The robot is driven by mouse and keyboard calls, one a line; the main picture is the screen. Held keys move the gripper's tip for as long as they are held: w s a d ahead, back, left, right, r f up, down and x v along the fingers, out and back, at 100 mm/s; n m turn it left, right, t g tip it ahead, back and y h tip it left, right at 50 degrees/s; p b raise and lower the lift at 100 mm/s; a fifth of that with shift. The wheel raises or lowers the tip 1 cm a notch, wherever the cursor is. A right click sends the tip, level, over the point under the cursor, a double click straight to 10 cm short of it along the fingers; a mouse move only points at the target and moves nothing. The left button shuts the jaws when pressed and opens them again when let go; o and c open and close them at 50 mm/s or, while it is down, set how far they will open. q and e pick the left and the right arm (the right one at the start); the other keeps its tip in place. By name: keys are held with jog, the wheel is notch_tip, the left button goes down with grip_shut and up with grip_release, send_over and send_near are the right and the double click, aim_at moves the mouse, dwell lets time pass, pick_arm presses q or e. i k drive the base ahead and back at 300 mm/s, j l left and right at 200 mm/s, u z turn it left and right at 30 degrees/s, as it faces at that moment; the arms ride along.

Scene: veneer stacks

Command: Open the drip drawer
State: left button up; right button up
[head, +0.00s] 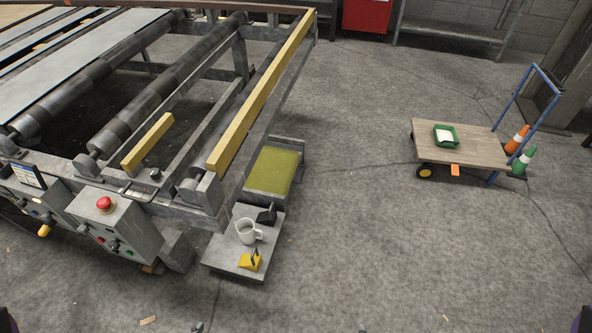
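No part is marked as the drip drawer. A shallow tray with a yellow-green inside and grey rim (298,160) sits low at the right side of the roller machine (165,75), partly under its frame. I cannot tell whether this tray is the drip drawer or how far out it stands. Neither gripper shows clearly; only dark shapes cut the bottom corners.
A control box with a red button (104,204) is on the machine's front. Open floor (370,230) lies between. Small scraps lie at the bottom.

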aim_at(275, 170)
jog(key=i+l+u, duration=0.1)
jog(key=i+l, duration=0.25)
jog(key=i+l+u, duration=0.1)
jog(key=i+l, duration=0.25)
jog(key=i+l+u, duration=0.1)
jog(key=i+l, duration=0.25)
jog(key=l, duration=0.15)
jog(key=i+l+u, duration=0.1)
jog(key=i+l, duration=0.25)
jog(key=i+l+u, duration=0.15)
jog(key=i+l, duration=0.15)
jog(key=l, duration=0.3)
jog(key=i+l+u, duration=0.1)
jog(key=i+l, duration=0.15)
jog(key=l, duration=0.25)
jog(key=i+l+u, duration=0.1)
jog(key=i+l, duration=0.2)
jog(key=l, duration=0.25)
jog(key=i+l+u, duration=0.1)
jog(key=i+l, duration=0.15)
jog(key=l, duration=0.3)
